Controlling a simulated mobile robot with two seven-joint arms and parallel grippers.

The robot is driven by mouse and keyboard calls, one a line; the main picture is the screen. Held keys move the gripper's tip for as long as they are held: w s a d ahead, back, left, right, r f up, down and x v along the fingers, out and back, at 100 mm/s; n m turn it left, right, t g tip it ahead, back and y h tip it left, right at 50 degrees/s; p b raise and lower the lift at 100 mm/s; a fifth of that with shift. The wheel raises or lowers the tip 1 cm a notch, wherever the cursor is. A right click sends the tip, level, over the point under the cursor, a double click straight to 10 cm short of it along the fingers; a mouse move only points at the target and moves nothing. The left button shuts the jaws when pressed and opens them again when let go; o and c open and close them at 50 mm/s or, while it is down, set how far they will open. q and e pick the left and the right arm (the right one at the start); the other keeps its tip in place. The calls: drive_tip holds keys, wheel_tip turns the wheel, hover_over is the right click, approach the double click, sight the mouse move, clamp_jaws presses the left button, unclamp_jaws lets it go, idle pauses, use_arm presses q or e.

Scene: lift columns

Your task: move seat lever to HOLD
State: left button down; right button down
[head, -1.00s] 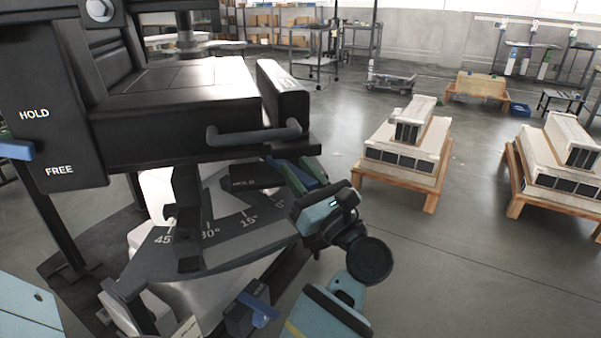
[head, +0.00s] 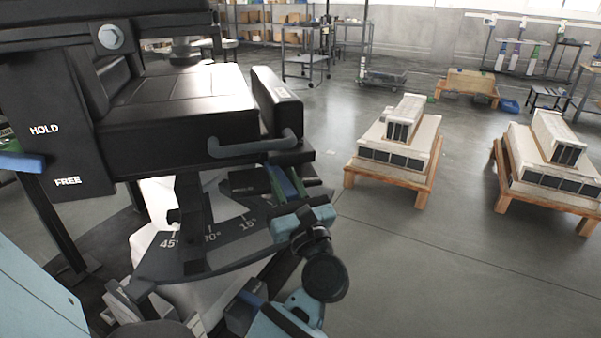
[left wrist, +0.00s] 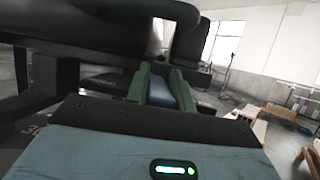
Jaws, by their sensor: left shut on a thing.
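The black seat (head: 180,105) has a grey bar handle on its front edge. Below its right end is a blue lever (head: 284,181), beside a dark plate (head: 244,182) whose lettering is hard to read now. My left gripper (head: 288,190) is shut on this blue lever, with its green fingers on either side. In the left wrist view the blue lever (left wrist: 159,93) shows between the two green fingers (left wrist: 158,86). The lever's pivot is hidden under the seat. My right gripper is not in view.
An angle scale (head: 215,242) lies below the seat. Pallets with stacked blocks (head: 398,150) stand right; open floor lies between.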

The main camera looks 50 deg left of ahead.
sight(265, 185)
use_arm(q)
drive_tip(key=s+m+t+h+p, duration=0.1)
drive_tip(key=t, duration=0.1)
drive_tip(key=s+a+m+t+h+p, duration=0.1)
drive_tip(key=m+t+h, duration=0.1)
drive_tip(key=t, duration=0.1)
drive_tip(key=s+a+m+t+h+p, duration=0.1)
drive_tip(key=m+t+h, duration=0.1)
drive_tip(key=t, duration=0.1)
drive_tip(key=shift+s+p, duration=0.15)
drive_tip(key=shift+p, duration=0.25)
drive_tip(key=shift+s+a+m+t+h, duration=0.15)
drive_tip(key=shift+m+t+h, duration=0.15)
drive_tip(key=shift+h, duration=0.2)
drive_tip(key=shift+s+a+m+t+h, duration=0.1)
drive_tip(key=shift+m+t+h, duration=0.1)
drive_tip(key=shift+t+h, duration=0.25)
drive_tip(key=c, duration=1.2)
unclamp_jaws()
drive_tip(key=shift+a, duration=0.1)
